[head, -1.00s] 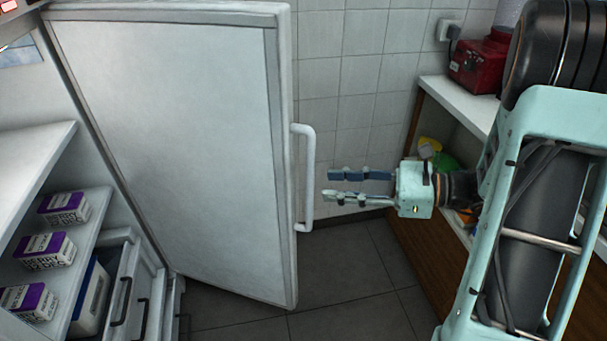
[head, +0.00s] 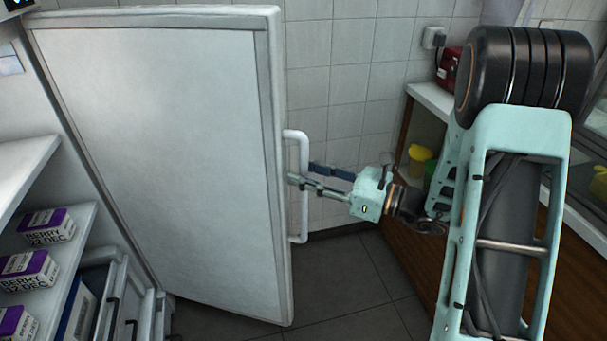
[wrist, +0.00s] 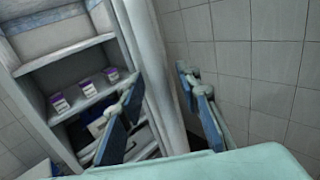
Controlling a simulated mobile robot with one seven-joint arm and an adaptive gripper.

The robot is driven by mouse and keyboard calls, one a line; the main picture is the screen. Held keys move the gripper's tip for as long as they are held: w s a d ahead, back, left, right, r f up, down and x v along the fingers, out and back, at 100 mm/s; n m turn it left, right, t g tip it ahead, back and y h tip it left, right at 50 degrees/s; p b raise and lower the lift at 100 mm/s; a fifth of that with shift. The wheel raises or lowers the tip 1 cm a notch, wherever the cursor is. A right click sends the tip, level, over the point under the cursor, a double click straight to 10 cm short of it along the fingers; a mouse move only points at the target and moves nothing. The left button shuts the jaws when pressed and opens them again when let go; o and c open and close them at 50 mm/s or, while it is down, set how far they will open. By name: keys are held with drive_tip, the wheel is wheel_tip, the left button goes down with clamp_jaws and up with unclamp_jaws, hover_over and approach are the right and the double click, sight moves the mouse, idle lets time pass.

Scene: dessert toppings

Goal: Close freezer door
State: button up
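The freezer door (head: 160,150) stands wide open in the head view, with its inner face towards me. Its white handle (head: 303,190) is a vertical bar on the door's free edge. My gripper (head: 302,173) is open at the handle, with one finger in front of the bar and the other beyond it. I cannot tell whether either finger touches the bar. In the wrist view my gripper (wrist: 158,100) has its fingers spread, with the door's edge (wrist: 158,75) between and beyond them.
Purple-and-white cartons (head: 28,268) stand on the freezer shelf (head: 75,240) at the left. Drawers (head: 125,305) sit below. A wooden counter (head: 400,235) with a red appliance (head: 449,68) is at the right. A tiled wall (head: 340,70) is behind.

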drive_tip(key=shift+w+a, duration=0.1)
drive_tip(key=shift+a, duration=0.2)
clamp_jaws()
